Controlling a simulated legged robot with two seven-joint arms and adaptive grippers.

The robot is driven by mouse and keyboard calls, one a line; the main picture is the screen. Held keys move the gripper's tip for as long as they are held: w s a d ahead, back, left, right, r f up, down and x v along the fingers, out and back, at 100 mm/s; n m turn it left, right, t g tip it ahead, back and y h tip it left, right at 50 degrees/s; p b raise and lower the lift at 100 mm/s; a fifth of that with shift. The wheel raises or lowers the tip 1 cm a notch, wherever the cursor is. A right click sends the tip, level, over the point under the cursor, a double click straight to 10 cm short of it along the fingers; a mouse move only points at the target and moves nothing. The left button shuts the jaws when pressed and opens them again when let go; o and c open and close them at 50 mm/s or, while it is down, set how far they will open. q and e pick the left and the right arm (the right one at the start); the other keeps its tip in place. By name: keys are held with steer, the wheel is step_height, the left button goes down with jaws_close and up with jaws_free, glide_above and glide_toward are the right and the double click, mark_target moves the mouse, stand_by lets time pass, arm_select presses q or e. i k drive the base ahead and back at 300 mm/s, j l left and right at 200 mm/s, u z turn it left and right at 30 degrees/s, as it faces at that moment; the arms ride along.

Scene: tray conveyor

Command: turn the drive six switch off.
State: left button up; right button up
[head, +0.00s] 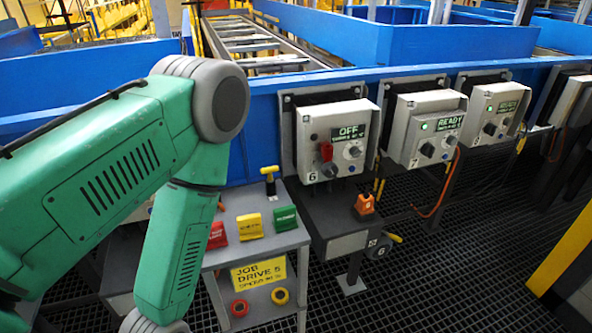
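The drive six box (307,123) is a pale grey panel on the blue conveyor frame, marked 6 at its lower left. Its display (350,132) reads OFF, with smaller text too fine to read. A red handle (326,152) stands out on its front, with a dark knob below and a grey dial (353,152) to its right. My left arm comes in from the left, apart from the box in the picture; its gripper is below the frame. My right gripper is not in view.
Two similar boxes to the right, box 7 (401,143) and another (477,106), show READY and green lights. A grey stand (243,247) holds red, yellow and green blocks and a yellow "JOB DRIVE 5" sign (259,273). An orange item (364,205) sits below box six.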

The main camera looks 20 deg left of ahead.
mark_target(331, 169)
steer(key=i+l+u, duration=0.1)
steer(key=u, duration=0.3)
steer(key=i+l+u, duration=0.1)
steer(key=u, duration=0.3)
steer(key=l+u, duration=0.4)
steer(key=i+l+u, duration=0.1)
steer(key=u, duration=0.35)
steer(key=l+u, duration=0.4)
steer(key=j, duration=0.1)
